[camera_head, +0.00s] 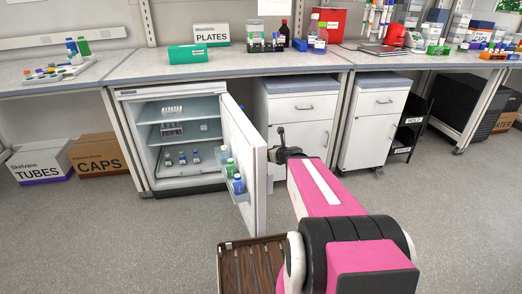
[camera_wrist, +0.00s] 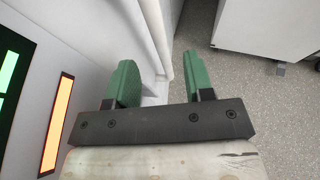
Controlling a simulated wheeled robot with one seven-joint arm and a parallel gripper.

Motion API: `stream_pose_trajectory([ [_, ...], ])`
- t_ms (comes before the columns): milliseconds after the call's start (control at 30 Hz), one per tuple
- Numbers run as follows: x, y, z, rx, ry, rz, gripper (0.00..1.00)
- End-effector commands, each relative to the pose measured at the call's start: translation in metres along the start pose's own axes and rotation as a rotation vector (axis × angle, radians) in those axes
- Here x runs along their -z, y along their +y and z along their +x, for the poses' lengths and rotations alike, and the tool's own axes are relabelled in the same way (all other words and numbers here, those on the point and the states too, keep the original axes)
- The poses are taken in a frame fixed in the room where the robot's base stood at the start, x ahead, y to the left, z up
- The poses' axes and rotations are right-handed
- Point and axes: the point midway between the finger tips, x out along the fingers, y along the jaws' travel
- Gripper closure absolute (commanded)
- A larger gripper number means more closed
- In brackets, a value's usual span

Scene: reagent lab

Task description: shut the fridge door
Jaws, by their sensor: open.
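The fridge (camera_head: 175,190) stands under the bench with its white door (camera_head: 259,192) swung well open toward me. Several bottles stand in the door's inner racks, and racks and bottles stand on the shelves inside. My gripper (camera_head: 282,146) is at the door's outer side, close to its upper free part; in the head view I cannot tell whether it touches. In the wrist view my gripper (camera_wrist: 161,78) has its two green fingers apart. A white panel, likely the door (camera_wrist: 151,30), runs beside and beyond the left finger. The right finger is over the floor.
White drawer cabinets (camera_head: 300,108) stand right of the fridge, behind my gripper. A brown slatted surface (camera_head: 250,268) lies low in front of the door. Boxes (camera_head: 98,154) sit left of the fridge. The grey floor (camera_head: 120,240) in front is clear.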

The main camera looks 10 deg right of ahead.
Motion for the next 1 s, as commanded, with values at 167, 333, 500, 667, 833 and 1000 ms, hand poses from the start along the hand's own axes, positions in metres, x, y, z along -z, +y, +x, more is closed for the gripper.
stream_pose_trajectory([
  [167,0.000,-0.001,0.032,-0.003,0.000,-0.001,0.52],
  [333,0.000,-0.001,0.063,-0.003,0.000,-0.001,0.52],
  [500,0.000,-0.001,0.085,-0.001,0.000,0.000,0.52],
  [667,0.000,0.000,0.092,-0.001,0.000,0.000,0.52],
  [833,0.000,0.001,0.091,-0.001,0.000,0.000,0.52],
  [1000,0.000,0.001,0.091,-0.001,0.000,0.000,0.94],
])
